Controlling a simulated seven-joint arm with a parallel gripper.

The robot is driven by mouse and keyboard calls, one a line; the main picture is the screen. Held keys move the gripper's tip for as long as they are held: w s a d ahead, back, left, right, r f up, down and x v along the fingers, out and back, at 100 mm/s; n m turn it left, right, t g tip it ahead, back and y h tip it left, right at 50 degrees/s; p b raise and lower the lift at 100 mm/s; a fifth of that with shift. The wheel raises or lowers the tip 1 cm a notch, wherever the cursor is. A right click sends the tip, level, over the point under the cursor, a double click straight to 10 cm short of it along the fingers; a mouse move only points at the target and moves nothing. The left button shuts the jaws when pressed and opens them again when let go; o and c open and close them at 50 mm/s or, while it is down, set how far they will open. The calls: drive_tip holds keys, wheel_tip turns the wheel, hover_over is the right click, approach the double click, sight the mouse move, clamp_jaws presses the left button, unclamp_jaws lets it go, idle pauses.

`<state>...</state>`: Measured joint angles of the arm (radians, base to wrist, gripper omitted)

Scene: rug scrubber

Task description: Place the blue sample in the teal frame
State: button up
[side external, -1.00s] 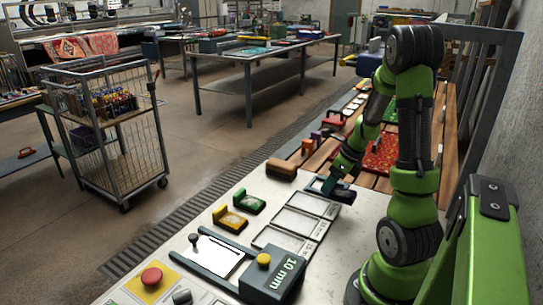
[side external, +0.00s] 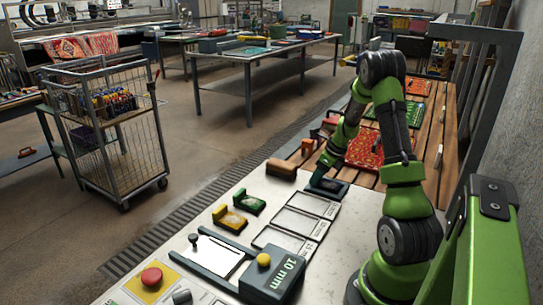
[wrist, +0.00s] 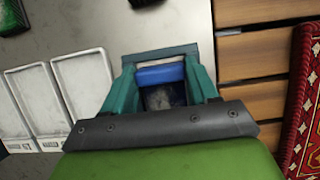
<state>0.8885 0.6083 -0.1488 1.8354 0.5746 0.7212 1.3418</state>
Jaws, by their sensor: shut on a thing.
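The blue sample (wrist: 160,74), a small block with a bright blue end and a darker face, sits between the teal fingers of my gripper (wrist: 162,84) in the wrist view. The gripper is shut on it. The dark teal frame (wrist: 155,53) shows as a bar just beyond the sample, and most of its outline is hidden by my fingers. In the side external view, my gripper (side external: 325,174) is low over the teal frame (side external: 340,191) at the far end of the row of trays. I cannot tell whether the sample touches the bottom of the frame.
White-rimmed trays (side external: 314,205) lie in a row beside the frame. A green block (side external: 249,204), a yellow block (side external: 230,219) and a brown block (side external: 281,168) stand to the left. A red patterned rug (side external: 362,149) lies on the wooden slats behind.

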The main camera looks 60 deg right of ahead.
drive_tip(key=o, duration=1)
drive_tip(key=shift+f, duration=0.1)
drive_tip(key=shift+o, duration=0.2)
